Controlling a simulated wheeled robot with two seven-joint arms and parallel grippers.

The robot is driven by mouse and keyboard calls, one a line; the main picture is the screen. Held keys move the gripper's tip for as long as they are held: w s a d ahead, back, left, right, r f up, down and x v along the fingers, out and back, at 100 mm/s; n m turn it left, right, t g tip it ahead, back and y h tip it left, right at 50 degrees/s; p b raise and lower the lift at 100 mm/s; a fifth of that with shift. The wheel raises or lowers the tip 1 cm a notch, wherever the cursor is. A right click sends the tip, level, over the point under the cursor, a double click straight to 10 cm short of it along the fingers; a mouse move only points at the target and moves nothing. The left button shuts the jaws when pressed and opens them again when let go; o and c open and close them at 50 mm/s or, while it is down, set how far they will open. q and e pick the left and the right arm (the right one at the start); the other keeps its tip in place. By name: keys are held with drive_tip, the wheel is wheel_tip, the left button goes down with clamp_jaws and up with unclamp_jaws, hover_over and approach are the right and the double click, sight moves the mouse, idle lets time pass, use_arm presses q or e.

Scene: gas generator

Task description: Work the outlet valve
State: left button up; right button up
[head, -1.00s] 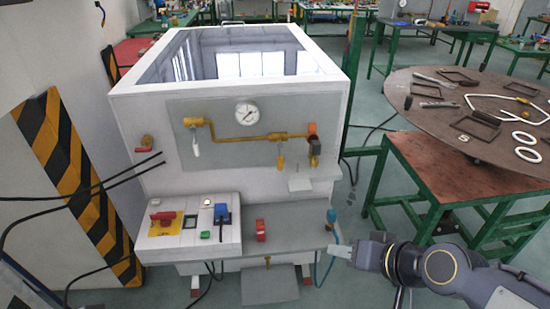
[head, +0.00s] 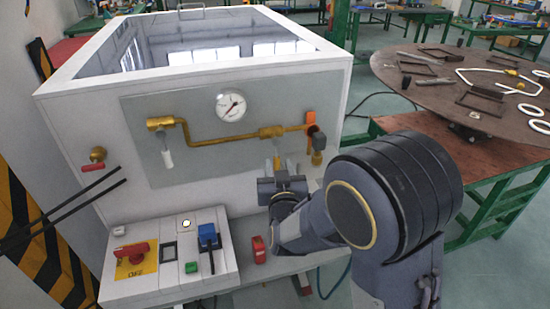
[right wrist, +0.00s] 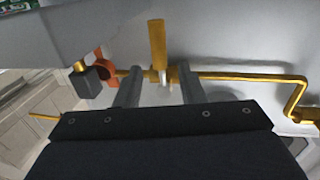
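A brass pipe (head: 214,141) with several valves runs across the grey front panel of the generator. A valve with a yellow lever (head: 276,152) hangs below its right part. The lever also shows in the right wrist view (right wrist: 157,42). An orange-handled valve (head: 310,118) is at the pipe's right end, and it shows in the right wrist view (right wrist: 104,68). No label shows which one is the outlet valve. My right gripper (head: 276,182) is just below the yellow lever. In the right wrist view its fingers (right wrist: 159,82) are apart, with the lever between and beyond their tips. My left gripper is out of view.
A pressure gauge (head: 231,105) sits above the pipe. A red-handled valve (head: 97,157) is at the left. Below is a control box (head: 168,262) with a red switch and blue plug. A red block (head: 258,248) stands beside it. A round table (head: 470,90) stands at right.

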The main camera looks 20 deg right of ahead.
sight(277, 161)
drive_tip(key=w, duration=0.4)
drive_tip(key=shift+d, duration=0.3)
clamp_jaws()
